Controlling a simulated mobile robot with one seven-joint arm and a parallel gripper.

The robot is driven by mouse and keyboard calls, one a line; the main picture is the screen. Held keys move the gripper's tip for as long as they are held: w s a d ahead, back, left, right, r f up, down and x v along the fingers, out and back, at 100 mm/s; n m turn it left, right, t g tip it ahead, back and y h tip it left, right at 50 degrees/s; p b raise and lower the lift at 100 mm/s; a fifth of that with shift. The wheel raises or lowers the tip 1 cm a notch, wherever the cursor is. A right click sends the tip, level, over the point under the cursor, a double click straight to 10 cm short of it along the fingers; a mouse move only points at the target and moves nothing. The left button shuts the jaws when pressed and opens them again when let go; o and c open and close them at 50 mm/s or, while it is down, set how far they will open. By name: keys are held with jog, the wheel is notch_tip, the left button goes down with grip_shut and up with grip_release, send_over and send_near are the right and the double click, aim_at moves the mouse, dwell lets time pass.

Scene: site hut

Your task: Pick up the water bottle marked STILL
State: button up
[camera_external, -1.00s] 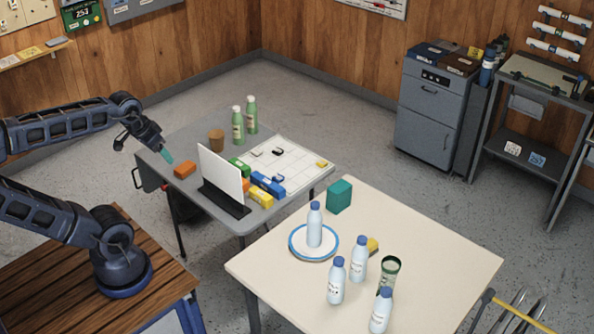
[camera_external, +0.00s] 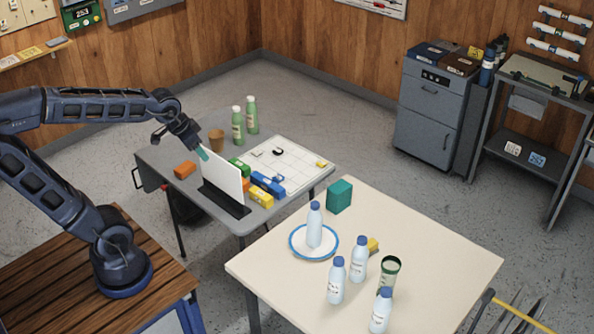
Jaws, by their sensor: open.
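Several pale blue water bottles with blue caps stand upright on the cream table (camera_external: 440,255). One bottle (camera_external: 315,226) stands on a white plate with a blue rim (camera_external: 297,252). Two more, a left one (camera_external: 336,282) and a middle one (camera_external: 359,262), stand in front and to the right of it, and another bottle (camera_external: 381,312) stands nearest the front. Their dark label marks are too small to read, so I cannot tell which says STILL. My gripper (camera_external: 202,153) is open and empty above the grey table, by the top of the white panel, well away from the bottles.

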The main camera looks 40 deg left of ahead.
jog(key=w+d+f+m, duration=0.2)
jog(key=w+d+f, duration=0.1)
jog(key=w+d, duration=0.5)
jog(key=m+g+h, duration=0.1)
jog(key=m+h, duration=0.4)
jog(key=m, duration=0.2)
send_near(338, 260)
notch_tip(338, 260, down, 3)
jog(key=w, duration=0.1)
jog(key=shift+d+x, duration=0.2)
jog(key=shift+x, duration=0.95)
jog(key=shift+d+x, duration=0.15)
jog(key=shift+x, duration=1)
jog(key=shift+d+x, duration=0.15)
jog(key=shift+x, duration=1.1)
jog(key=shift+d+x, duration=0.15)
jog(key=shift+x, duration=1.1)
jog(key=shift+s+r, duration=0.1)
jog(key=shift+r, duration=0.05)
jog(key=shift+c, duration=0.2)
grip_shut()
